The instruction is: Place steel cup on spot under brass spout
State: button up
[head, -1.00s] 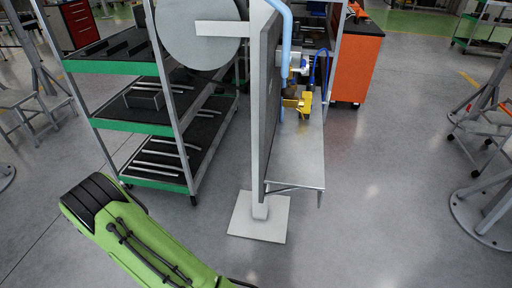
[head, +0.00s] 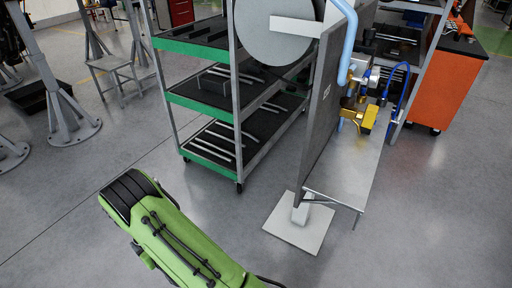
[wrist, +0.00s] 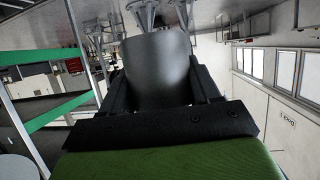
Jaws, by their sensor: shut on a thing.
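The steel cup (wrist: 158,68) fills the middle of the wrist view as a dark grey, smooth, curved body. My gripper (wrist: 160,92) is shut on it, with a black finger at each side. The cup and gripper do not show in the head view. The brass spout (head: 369,117) is a yellow fitting on pipework at the right side of an upright grey panel (head: 335,90). It stands above a grey metal shelf (head: 345,172). I cannot clearly make out a marked spot on the shelf under it.
A green-edged trolley (head: 207,157) with black shelves stands left of the panel. The panel's post has a pale floor plate (head: 300,232). A light blue pipe (head: 347,45) and an orange cabinet (head: 445,85) are to the right.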

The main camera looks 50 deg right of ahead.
aim_at(349, 163)
jog(key=k+l+u, duration=0.35)
jog(key=k+u, duration=0.35)
jog(key=k, duration=0.2)
jog(key=k+u, duration=0.3)
jog(key=k, duration=0.2)
jog(key=k+l+u, duration=0.4)
jog(key=l, duration=0.15)
jog(key=k+l+u, duration=1.5)
jog(key=l, duration=0.15)
